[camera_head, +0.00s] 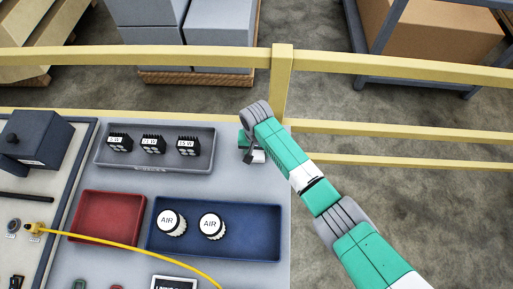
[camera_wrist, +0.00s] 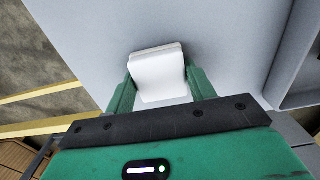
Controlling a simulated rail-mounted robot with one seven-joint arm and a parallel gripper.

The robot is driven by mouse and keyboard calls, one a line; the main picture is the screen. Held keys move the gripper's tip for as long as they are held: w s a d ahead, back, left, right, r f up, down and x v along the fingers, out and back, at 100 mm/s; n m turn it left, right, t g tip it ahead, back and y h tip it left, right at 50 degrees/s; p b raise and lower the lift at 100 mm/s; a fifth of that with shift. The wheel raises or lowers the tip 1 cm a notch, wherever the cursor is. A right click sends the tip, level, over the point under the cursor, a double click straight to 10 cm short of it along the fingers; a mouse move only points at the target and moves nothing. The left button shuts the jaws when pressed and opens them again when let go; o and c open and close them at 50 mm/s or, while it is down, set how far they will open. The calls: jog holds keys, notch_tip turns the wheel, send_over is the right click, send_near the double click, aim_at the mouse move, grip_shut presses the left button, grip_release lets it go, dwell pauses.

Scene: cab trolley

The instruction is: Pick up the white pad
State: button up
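The white pad (camera_wrist: 158,75) is a small pale block with rounded corners. In the wrist view it sits between the two green fingers of my gripper (camera_wrist: 160,88), which lie along its left and right sides. Little or no gap shows at either side, and I cannot tell whether the fingers press on it. In the head view my gripper (camera_head: 250,148) is at the right end of the grey worktop, and a small part of the white pad (camera_head: 258,156) shows beside it. The arm hides much of this area.
A grey tray (camera_head: 204,165) with several black blocks, a blue tray (camera_head: 262,215) with two AIR-labelled round parts and a red tray (camera_head: 95,205) are to the left. A yellow railing (camera_head: 282,85) runs behind. A yellow cable (camera_head: 130,247) crosses the front.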

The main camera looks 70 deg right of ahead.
aim_at(256, 151)
jog(key=c, duration=0.4)
jog(key=shift+o, duration=0.2)
jog(key=shift+r, duration=0.2)
notch_tip(256, 151, up, 3)
jog(key=shift+r+p, duration=0.15)
jog(key=shift+p, duration=0.65)
jog(key=s+a+p, duration=0.1)
jog(key=s+a, duration=0.1)
jog(key=s, duration=0.2)
jog(key=s+a+r+p, duration=0.1)
jog(key=s+a, duration=0.1)
jog(key=s, duration=0.3)
jog(key=s+a+p, duration=0.1)
jog(key=s+a, duration=0.2)
jog(key=s, duration=0.2)
jog(key=shift+s+r+p, duration=0.15)
jog(key=shift+s+p, duration=0.1)
jog(key=shift+p, duration=0.15)
